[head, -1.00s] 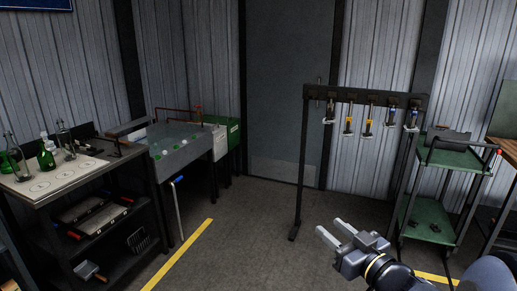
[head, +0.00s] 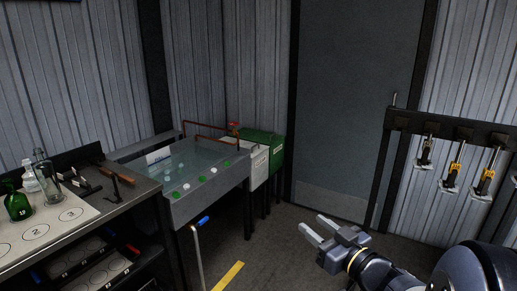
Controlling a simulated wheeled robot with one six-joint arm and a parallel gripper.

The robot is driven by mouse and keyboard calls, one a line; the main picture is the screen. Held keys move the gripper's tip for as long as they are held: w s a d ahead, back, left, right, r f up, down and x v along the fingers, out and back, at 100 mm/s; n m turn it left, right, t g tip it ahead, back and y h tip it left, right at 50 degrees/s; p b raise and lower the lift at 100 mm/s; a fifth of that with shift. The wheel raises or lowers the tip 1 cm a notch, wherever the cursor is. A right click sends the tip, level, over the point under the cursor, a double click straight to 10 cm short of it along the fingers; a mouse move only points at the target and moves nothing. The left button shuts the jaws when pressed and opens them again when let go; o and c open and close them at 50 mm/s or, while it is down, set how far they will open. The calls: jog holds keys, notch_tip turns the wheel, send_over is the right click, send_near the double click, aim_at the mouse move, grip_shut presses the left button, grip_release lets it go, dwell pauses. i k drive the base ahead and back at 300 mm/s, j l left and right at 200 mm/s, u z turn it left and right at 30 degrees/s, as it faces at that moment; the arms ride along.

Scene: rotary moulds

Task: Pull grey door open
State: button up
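The grey door (head: 352,105) stands at the back of the room in a dark frame, with a paler plate along its bottom. It looks shut. A thin upright bar (head: 394,99) shows at the door's right side, just above the end of a tool rack; it may be the door's handle, but its lower part is hidden by the rack. My gripper (head: 312,222) is in front of the door's lower part in the picture, well apart from it. Its two fingers are spread and nothing is between them.
A dark rack (head: 450,128) with hanging tools stands before the door's right side. A water tank (head: 210,203) and a green box (head: 265,147) stand left of the door. A workbench (head: 140,190) with bottles is at left. Floor before the door looks clear.

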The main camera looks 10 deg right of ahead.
aim_at(357, 58)
jog(key=i+z, duration=0.1)
jog(key=i, duration=0.6)
jog(key=i+j+z, duration=0.1)
jog(key=i, duration=0.6)
jog(key=i+j+z, duration=0.1)
jog(key=i, duration=0.6)
jog(key=i+z, duration=0.4)
jog(key=i, duration=0.15)
jog(key=i+j+z, duration=0.1)
jog(key=i+z, duration=0.3)
jog(key=i, duration=0.2)
jog(key=i+j+z, duration=0.4)
jog(key=i, duration=0.15)
jog(key=i+j+z, duration=0.1)
jog(key=i+z, duration=0.25)
jog(key=i+j+z, duration=0.3)
jog(key=i, duration=0.15)
jog(key=i+j+z, duration=0.35)
jog(key=i+l, duration=0.05)
jog(key=l, duration=0.05)
